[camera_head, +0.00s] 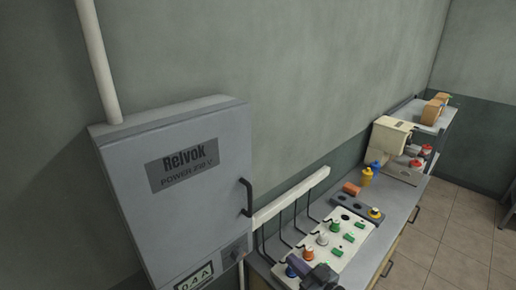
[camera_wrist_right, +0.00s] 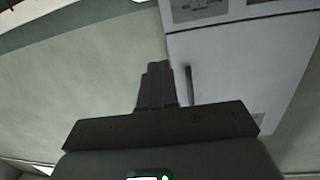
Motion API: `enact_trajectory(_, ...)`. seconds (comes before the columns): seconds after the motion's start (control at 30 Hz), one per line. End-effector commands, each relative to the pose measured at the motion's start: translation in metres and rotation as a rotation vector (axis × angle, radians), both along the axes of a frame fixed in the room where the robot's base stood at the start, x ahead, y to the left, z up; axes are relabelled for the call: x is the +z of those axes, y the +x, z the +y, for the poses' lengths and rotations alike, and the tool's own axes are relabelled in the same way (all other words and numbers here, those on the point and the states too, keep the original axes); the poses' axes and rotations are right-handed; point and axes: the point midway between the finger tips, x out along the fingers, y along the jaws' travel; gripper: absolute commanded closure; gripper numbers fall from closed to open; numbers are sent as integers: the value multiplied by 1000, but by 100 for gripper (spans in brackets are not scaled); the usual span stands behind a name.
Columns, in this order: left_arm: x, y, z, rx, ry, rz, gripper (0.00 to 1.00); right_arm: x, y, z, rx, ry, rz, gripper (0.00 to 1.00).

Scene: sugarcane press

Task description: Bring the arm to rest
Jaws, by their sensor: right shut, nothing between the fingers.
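My right gripper (camera_head: 318,276) shows as a dark shape at the bottom edge of the head view, in front of the control panel; most of it is cut off. In the right wrist view its two dark fingers (camera_wrist_right: 158,68) are together, shut and empty. They point towards the grey cabinet (camera_wrist_right: 225,65) and the wall, with the cabinet's dark handle (camera_wrist_right: 188,85) just right of them in the picture. I cannot tell the exact gap to the cabinet. My left gripper is in neither view.
A grey power cabinet (camera_head: 185,190) with a closed door hangs on the wall at left. A white panel (camera_head: 328,241) with coloured knobs lies on the bench (camera_head: 398,200). A cream machine (camera_head: 388,137) and shelf (camera_head: 436,118) stand behind.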

Motion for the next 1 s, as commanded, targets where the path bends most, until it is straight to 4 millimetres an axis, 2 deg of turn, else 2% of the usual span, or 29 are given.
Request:
enact_trajectory(0.03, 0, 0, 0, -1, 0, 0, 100, -25, -11, 1, 3, -1, 44, 100)
enact_trajectory(0.1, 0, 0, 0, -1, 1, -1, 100, -60, -35, 5, 10, -1, 103, 100)
enact_trajectory(0.2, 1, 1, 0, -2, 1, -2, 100, -101, -80, 8, -11, -2, 190, 100)
enact_trajectory(0.3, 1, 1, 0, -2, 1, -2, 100, -137, -127, 0, -82, -53, 311, 100)
enact_trajectory(0.43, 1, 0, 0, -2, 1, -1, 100, -168, -194, -24, -209, -175, 509, 100)
enact_trajectory(0.5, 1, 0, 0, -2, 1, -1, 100, -174, -226, -39, -274, -242, 619, 100)
enact_trajectory(0.6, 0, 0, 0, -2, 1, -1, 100, -172, -261, -58, -339, -319, 751, 100)
enact_trajectory(0.83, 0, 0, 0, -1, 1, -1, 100, -149, -308, -88, -408, -428, 978, 100)
enact_trajectory(0.93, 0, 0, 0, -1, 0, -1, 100, -156, -333, -97, -389, -500, 1105, 100)
enact_trajectory(1.0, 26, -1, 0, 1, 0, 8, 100, -127, -333, -97, -378, -513, 1100, 100)
